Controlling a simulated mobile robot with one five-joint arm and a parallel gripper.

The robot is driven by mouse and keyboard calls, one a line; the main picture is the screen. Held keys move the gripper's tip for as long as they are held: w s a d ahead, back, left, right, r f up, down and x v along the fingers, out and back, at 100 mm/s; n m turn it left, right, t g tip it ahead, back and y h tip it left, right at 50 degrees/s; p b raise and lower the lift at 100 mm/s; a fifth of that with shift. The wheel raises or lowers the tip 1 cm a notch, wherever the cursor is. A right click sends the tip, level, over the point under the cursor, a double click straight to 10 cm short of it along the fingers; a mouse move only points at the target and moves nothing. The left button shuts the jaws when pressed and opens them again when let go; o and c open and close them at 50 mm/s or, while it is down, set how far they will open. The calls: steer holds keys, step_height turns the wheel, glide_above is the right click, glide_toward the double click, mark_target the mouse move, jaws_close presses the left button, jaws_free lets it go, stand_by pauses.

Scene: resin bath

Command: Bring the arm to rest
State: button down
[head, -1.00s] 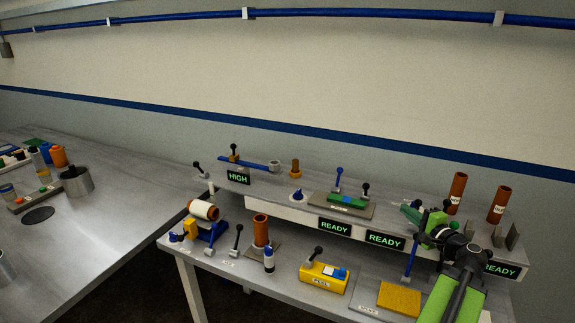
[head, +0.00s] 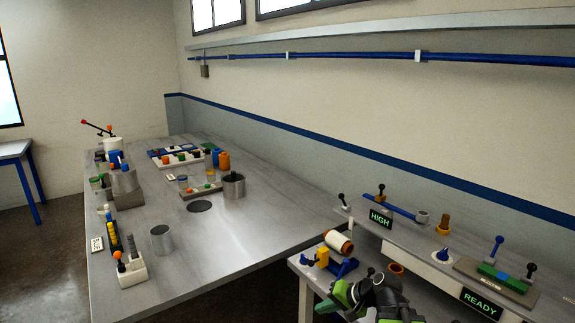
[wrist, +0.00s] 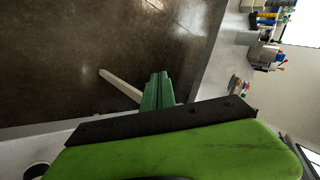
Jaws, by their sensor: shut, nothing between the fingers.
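My gripper (head: 332,299) is at the bottom of the head view, in front of the right-hand bench and below the white spool (head: 338,242). In the wrist view its green fingers (wrist: 158,90) lie together, shut with nothing between them. Behind the fingers in that view is dark floor, with a bench edge to the right. My arm is partly cut off by the lower edge of the head view.
The long steel table (head: 215,262) on the left holds several pots, a round dark disc (head: 199,206) and small trays. The right bench carries a HIGH display (head: 380,218), a READY display (head: 480,304) and several levers. Dark floor (head: 45,255) is free at left.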

steer(key=s+a+f+n+g+h, duration=0.3)
steer(key=s+f, duration=0.2)
steer(key=s+d+f+n+g+h, duration=0.1)
steer(key=s+d+h, duration=0.3)
steer(key=d, duration=0.4)
steer(key=shift+f+g, duration=0.35)
steer(key=shift+g, duration=0.15)
steer(key=shift+d, duration=0.15)
